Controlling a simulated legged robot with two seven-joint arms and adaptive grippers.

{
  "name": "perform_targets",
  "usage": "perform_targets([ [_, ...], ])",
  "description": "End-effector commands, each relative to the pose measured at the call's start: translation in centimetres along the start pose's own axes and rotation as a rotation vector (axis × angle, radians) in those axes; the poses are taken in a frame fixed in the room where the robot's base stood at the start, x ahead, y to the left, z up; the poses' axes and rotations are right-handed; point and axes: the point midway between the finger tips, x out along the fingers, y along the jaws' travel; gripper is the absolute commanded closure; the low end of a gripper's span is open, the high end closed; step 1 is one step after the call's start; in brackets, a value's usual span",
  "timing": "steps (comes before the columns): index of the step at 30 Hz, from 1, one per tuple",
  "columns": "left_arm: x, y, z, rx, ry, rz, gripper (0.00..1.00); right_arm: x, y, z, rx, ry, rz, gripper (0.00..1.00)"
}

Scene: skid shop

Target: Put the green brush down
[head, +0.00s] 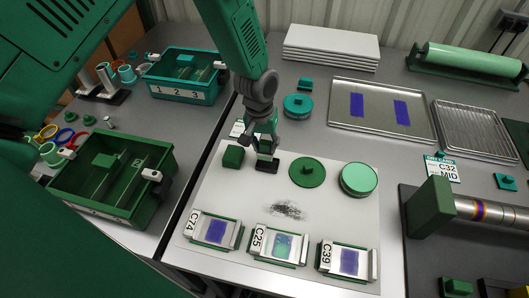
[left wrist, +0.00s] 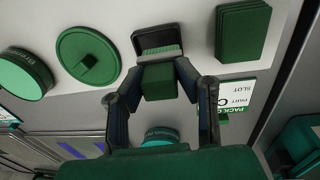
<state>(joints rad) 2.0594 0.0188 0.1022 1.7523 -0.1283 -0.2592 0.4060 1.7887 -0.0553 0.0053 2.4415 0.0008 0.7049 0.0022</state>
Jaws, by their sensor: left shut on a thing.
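My left gripper (head: 266,150) is low over the white sheet (head: 325,205) in the head view. It is shut on the green brush, whose green block handle (left wrist: 159,82) is between the fingers in the left wrist view. Beyond the handle are pale bristles and a black rectangular part (head: 267,166); whether that part belongs to the brush or lies beneath it, I cannot tell. The fingers hide much of the brush in the head view. My right gripper is not in view.
A green block (head: 233,157) stands left of the gripper. A green knobbed lid (head: 307,172) and a round tin (head: 359,178) are to the right. A dark smudge (head: 287,209) and three labelled slide holders (head: 276,245) are nearer. A teal round item (head: 298,105) is behind.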

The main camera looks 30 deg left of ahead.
Motion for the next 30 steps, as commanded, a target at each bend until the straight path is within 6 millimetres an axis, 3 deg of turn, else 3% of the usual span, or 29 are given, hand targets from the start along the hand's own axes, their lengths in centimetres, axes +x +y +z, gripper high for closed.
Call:
perform_targets([
  [7, 3.2, -0.1, 0.1, 0.001, 0.000, -0.001, 1.00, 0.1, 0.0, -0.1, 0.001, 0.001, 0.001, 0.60],
  [17, 3.6, -0.5, 0.1, 0.001, 0.000, 0.004, 1.00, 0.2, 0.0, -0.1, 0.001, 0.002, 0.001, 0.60],
  [18, 3.7, -0.5, 0.1, 0.001, 0.000, 0.003, 0.66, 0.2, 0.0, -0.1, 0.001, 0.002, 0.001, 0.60],
  [19, 3.6, -0.5, 0.1, 0.001, 0.000, 0.003, 0.55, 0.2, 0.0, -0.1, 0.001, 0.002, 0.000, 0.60],
  [20, 3.6, -0.4, 0.1, 0.001, 0.000, 0.002, 0.52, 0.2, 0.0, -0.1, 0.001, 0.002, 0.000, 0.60],
  [30, 3.2, -0.1, 0.1, 0.001, 0.001, -0.001, 0.52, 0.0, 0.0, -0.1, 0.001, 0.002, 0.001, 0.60],
])
